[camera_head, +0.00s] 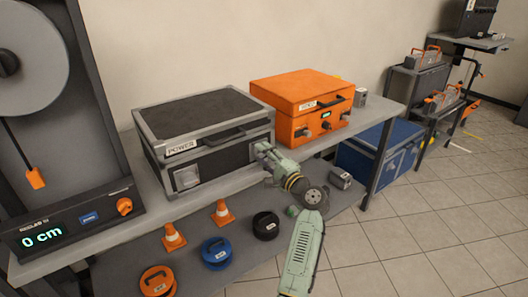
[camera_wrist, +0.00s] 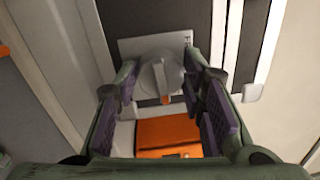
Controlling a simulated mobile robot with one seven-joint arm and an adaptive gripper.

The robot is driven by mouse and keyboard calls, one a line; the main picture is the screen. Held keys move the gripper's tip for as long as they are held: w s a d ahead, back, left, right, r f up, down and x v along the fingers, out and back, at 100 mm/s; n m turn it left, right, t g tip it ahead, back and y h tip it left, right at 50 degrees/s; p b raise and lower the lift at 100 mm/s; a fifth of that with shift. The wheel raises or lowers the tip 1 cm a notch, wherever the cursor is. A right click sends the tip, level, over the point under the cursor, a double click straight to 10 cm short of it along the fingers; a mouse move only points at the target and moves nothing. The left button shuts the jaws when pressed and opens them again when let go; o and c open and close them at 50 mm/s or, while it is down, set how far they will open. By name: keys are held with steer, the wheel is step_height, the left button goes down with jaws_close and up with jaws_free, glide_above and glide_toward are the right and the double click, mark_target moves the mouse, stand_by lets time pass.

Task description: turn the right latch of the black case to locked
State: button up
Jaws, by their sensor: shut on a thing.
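The black case (camera_head: 215,150) with grey metal edges and a POWER label stands closed on the grey bench in the head view. Its left latch (camera_head: 187,177) shows on the front face. My gripper (camera_head: 262,150) is at the right end of that front and hides the right latch there. In the wrist view the right latch (camera_wrist: 158,78) is a grey knob on a light plate, with an orange mark towards the bottom of the picture. My gripper (camera_wrist: 164,92) has its purple-padded fingers on either side of the knob and is shut on it.
An orange case (camera_head: 300,103) stands right of the black case, near my gripper. Cones (camera_head: 173,237) and several reels (camera_head: 217,252) sit on the lower shelf. A blue crate (camera_head: 380,150) is on the floor. The tiled floor at front right is clear.

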steer(key=shift+m, duration=0.5)
steer(key=o, duration=1.1)
steer(key=shift+o, duration=0.2)
steer(key=v, duration=1.2)
